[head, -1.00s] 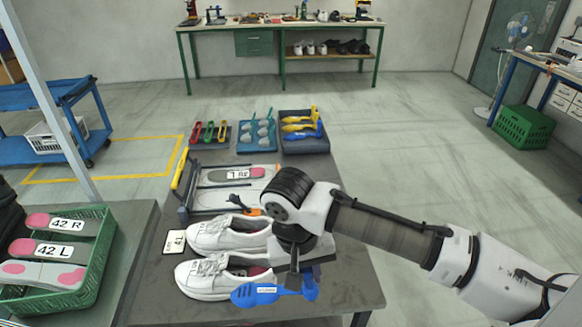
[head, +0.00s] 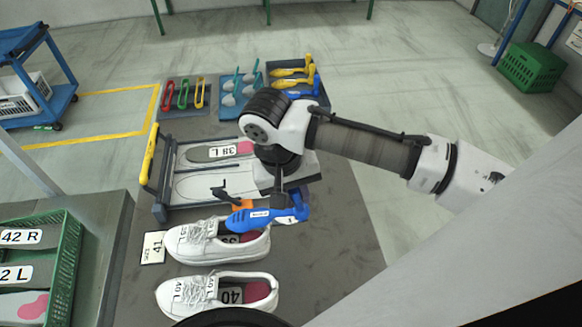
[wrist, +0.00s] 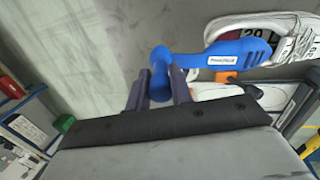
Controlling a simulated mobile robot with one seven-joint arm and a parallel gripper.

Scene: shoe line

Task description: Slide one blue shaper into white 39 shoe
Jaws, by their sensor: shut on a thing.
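My gripper (head: 283,203) is shut on the handle end of a blue shaper (head: 258,217). The shaper is held level, its rounded toe pointing left, beside the far edge of the upper white shoe (head: 190,243). In the wrist view the shaper (wrist: 238,56) lies across the jaws, its toe overlapping the white shoe (wrist: 228,24) in the picture. That shoe's insole number looks like 39 but is partly covered. The lower white shoe (head: 180,292) reads 40 inside. Another blue shaper (head: 303,92) lies in the grey bin at the back.
A tray (head: 160,212) with insole outlines and a 38 L insole (head: 208,154) lies behind the shoes. Bins stand at the back; a green crate (head: 72,268) is at left. The table's right side is clear.

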